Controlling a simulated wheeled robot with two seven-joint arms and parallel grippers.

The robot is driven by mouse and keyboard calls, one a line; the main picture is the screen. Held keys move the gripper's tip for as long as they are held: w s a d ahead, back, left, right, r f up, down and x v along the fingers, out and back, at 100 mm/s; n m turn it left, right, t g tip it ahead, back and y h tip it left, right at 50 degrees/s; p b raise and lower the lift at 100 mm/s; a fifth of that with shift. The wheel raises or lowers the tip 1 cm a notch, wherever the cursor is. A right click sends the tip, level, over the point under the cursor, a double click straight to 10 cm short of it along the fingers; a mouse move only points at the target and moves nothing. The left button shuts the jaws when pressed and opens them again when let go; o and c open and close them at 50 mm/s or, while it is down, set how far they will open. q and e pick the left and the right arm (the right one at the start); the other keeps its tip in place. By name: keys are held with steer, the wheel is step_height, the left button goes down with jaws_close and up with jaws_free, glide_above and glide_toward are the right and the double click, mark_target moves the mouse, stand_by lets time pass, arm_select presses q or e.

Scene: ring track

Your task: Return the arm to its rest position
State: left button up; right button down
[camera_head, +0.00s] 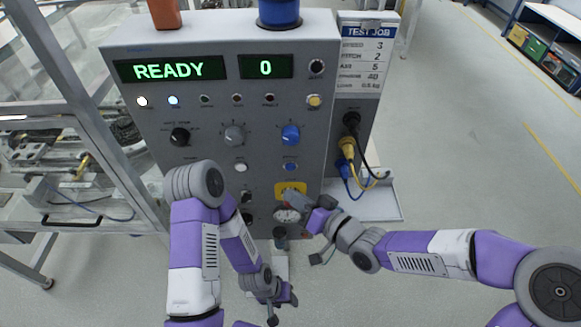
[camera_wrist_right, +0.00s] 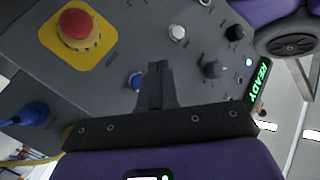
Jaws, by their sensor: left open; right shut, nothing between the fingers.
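My right gripper (camera_head: 293,199) is shut and empty, in front of the lower part of a grey control panel (camera_head: 210,110). In the head view its fingers overlap the lower edge of a yellow plate (camera_head: 285,186). In the right wrist view its dark closed fingers (camera_wrist_right: 155,82) point at the panel, with the red mushroom button (camera_wrist_right: 76,26) on the yellow plate to their upper left. Whether the fingers touch the panel cannot be told. My left gripper (camera_head: 274,304) hangs low below the panel, open and empty, over the floor.
The panel's displays read READY (camera_head: 168,69) and 0 (camera_head: 265,67). Cables (camera_head: 356,165) plug into its right side above a pale tray (camera_head: 375,203). A framed machine cell (camera_head: 75,130) stands left. The floor (camera_head: 470,140) right is open.

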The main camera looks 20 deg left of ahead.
stand_by(0.4)
steer(key=d+f+m+g+h, duration=0.1)
steer(key=d+f+m+h, duration=0.3)
steer(key=f, duration=0.7)
steer(key=d+f+m+g+h, duration=0.1)
steer(key=d+f+h, duration=0.1)
steer(key=d+f, duration=0.65)
steer(key=s+d+f+m+g+h, duration=0.1)
steer(key=s+d+f+g+h, duration=0.1)
steer(key=s+f, duration=0.5)
steer(key=s+d+f+m+g+h, duration=0.1)
steer(key=s+d+f, duration=0.4)
steer(key=f, duration=0.5)
steer(key=shift+s+d+m+g+h, duration=0.3)
steer(key=shift+s+g+h, duration=0.3)
steer(key=shift+s+g, duration=0.45)
steer(key=shift+w, duration=0.15)
